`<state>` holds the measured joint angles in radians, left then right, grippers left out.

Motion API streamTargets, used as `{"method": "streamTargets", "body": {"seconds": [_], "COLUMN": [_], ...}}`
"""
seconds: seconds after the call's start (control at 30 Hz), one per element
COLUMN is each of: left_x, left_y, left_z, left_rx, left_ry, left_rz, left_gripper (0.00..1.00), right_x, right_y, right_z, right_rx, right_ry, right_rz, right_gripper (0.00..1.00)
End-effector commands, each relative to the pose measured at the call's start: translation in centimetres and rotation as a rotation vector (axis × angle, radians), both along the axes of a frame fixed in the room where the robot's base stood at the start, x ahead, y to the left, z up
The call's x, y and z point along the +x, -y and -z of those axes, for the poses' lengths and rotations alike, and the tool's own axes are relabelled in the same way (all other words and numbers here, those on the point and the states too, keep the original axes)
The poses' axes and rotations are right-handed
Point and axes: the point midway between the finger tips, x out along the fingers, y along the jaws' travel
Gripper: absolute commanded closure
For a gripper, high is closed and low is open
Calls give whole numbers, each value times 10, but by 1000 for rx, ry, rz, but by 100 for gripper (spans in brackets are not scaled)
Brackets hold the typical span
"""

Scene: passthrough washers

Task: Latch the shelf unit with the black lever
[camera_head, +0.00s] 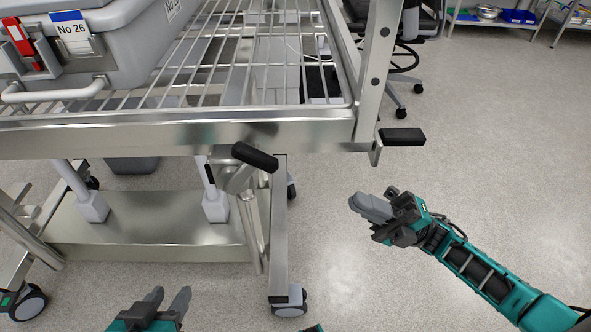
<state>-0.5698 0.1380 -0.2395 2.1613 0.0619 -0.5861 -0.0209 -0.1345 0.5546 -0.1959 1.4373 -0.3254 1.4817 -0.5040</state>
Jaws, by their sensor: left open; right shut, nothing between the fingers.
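The shelf unit (300,127) is a metal frame with wire shelving, filling the upper left of the head view. A black-gripped lever (255,157) hangs under its front rail, on a metal bracket. A second black grip (402,137) sticks out to the right from the foot of the unit's right upright. My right gripper (371,208) is shut and empty, below that second grip and apart from it, over the floor. My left gripper (168,298) is open and empty at the bottom edge, below and left of the hanging lever. Whether either lever is latched I cannot tell.
A grey bin (125,40) labelled No 26, with a red clip, sits on the wire shelf. Below stands a steel cart base (150,225) with posts and casters (289,302). A wheeled chair (400,85) stands behind. The floor on the right is clear.

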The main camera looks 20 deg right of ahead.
Motion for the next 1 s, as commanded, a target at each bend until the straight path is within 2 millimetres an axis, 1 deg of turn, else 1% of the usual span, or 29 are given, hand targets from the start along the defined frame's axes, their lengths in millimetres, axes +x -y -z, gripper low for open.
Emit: {"method": "streamTargets", "body": {"seconds": [0.17,0.4,0.6,0.8,1.0], "left_x": [0,-2,-2,-2,-2], "left_y": [-1,-4,-6,-6,-5], "left_z": [-1,3,4,3,2], "left_rx": [1,7,9,9,8], "left_ry": [-3,-12,-12,-12,-9], "left_rz": [-2,-9,-11,-11,-11], "left_gripper": [57,57,57,57,57], "right_x": [5,17,25,30,31], "right_y": [-20,-60,-89,-105,-108], "right_z": [-16,-46,-66,-77,-79], "right_rx": [3,3,2,2,0], "right_ry": [3,4,4,1,0], "right_rz": [-3,-3,-1,-1,0], "right_gripper": [100,100,100,100,100]}}
